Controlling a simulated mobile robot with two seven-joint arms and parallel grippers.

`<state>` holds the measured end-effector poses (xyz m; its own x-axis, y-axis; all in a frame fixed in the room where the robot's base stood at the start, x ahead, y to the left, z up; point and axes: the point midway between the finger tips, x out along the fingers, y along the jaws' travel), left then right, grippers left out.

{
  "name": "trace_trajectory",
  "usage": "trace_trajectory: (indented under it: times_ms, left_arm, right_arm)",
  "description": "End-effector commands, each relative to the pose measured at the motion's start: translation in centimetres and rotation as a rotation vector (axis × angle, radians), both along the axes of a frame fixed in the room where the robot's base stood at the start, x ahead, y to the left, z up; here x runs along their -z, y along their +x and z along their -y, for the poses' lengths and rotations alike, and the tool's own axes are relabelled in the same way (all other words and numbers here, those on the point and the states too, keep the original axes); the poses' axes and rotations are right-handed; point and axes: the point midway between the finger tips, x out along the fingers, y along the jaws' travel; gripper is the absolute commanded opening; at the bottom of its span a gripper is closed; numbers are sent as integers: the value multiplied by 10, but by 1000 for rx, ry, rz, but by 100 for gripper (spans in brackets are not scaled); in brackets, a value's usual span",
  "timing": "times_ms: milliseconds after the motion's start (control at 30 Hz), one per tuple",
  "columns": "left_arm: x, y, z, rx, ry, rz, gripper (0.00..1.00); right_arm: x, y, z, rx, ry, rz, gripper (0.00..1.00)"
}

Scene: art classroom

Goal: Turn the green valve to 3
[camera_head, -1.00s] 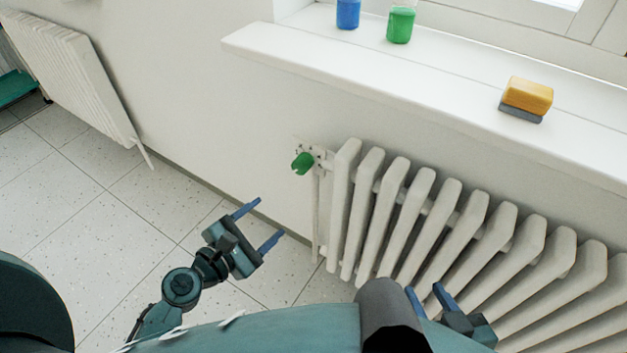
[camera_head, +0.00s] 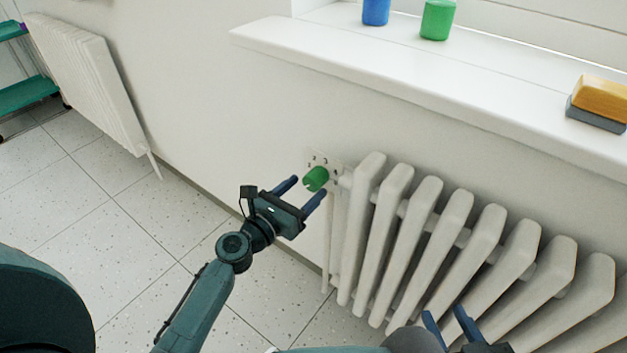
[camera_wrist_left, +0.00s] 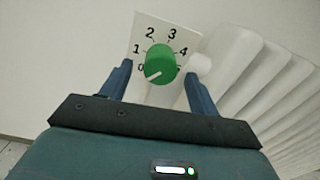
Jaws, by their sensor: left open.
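The green valve (camera_head: 315,179) is a round knob on a white number plate at the radiator's upper left corner. In the left wrist view the valve (camera_wrist_left: 160,62) has numbers around it, and its pale mark points to the lower left, near 0. The 3 is at the upper right of the knob. My left gripper (camera_head: 308,186) is open in front of the valve, with a blue finger on either side of it. In the left wrist view gaps show between the fingers and the knob. My right gripper (camera_head: 446,318) is low in front of the radiator, fingers apart and empty.
The white radiator (camera_head: 420,235) stands right of the valve, under a white windowsill (camera_head: 400,75). A blue jar (camera_head: 376,12), a green jar (camera_head: 437,20) and a yellow-grey sponge (camera_head: 600,100) are on the sill. Another radiator (camera_head: 85,85) is at the left. The floor between is clear.

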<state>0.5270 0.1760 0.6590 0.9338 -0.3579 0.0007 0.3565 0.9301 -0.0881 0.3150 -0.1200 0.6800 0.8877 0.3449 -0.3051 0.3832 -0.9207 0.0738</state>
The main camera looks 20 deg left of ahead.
Motion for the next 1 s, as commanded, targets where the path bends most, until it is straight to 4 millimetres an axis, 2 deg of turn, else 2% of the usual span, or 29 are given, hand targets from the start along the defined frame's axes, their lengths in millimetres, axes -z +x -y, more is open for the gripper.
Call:
trace_trajectory:
  times_ms: [100, 233, 633, 1000]
  left_arm:
    - [0, 19, 7, 0, -2, 2, 61]
    - [1, 31, 12, 0, 0, 0, 61]
    - [1, 36, 15, 0, 1, -1, 60]
    - [1, 36, 14, 0, 1, -1, 30]
  right_arm:
    - [1, 1, 0, 1, 2, 8, 36]
    - [0, 1, 0, 1, 2, 18, 36]
    - [0, 2, 0, 0, 2, 24, 36]
    - [0, 2, 0, -1, 1, 23, 36]
